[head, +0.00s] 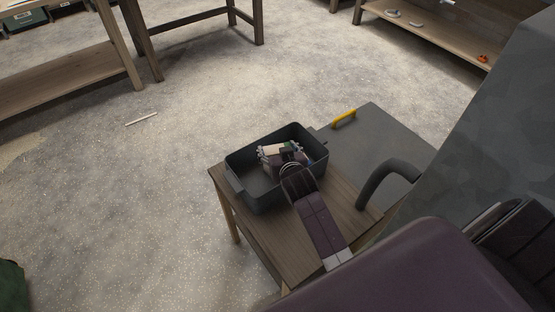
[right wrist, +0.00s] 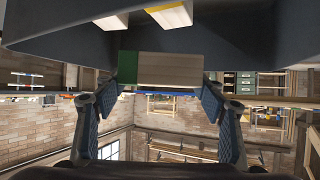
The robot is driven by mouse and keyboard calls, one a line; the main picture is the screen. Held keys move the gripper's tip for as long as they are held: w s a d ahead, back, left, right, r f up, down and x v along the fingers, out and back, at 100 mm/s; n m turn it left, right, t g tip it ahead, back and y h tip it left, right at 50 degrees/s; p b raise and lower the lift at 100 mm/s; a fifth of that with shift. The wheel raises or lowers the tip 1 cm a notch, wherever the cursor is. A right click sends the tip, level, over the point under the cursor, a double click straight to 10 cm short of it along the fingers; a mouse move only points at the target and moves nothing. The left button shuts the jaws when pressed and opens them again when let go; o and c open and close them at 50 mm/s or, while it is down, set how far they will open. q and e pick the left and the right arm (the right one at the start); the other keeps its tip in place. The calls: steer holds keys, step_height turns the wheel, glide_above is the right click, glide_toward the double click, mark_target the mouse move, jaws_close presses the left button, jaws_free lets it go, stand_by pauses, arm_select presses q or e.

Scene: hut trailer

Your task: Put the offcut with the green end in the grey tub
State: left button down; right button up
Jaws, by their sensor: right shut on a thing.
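The offcut with the green end (right wrist: 165,70) is a pale wooden block in the right wrist view, its green face at the left. My right gripper (head: 282,154) is shut on it, with a finger at each end of the block. The grey tub (head: 262,202) stands on the small wooden table in the head view. The gripper and block are at the tub's opening, within its outline. I cannot tell whether the block touches anything below it. The gripper and forearm hide part of the tub's inside. My left gripper is not in view.
Other pale offcuts (right wrist: 170,13) show against the dark tub in the right wrist view. A grey panel with a yellow handle (head: 344,118) and a dark curved tube (head: 385,180) are right of the tub. Wooden benches (head: 70,75) stand farther back. The speckled floor between is mostly clear.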

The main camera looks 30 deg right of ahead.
steer(key=shift+f+b, duration=0.3)
steer(key=shift+f, duration=2.05)
steer(key=shift+f, duration=0.4)
steer(key=o, duration=1.1)
steer(key=shift+r, duration=0.1)
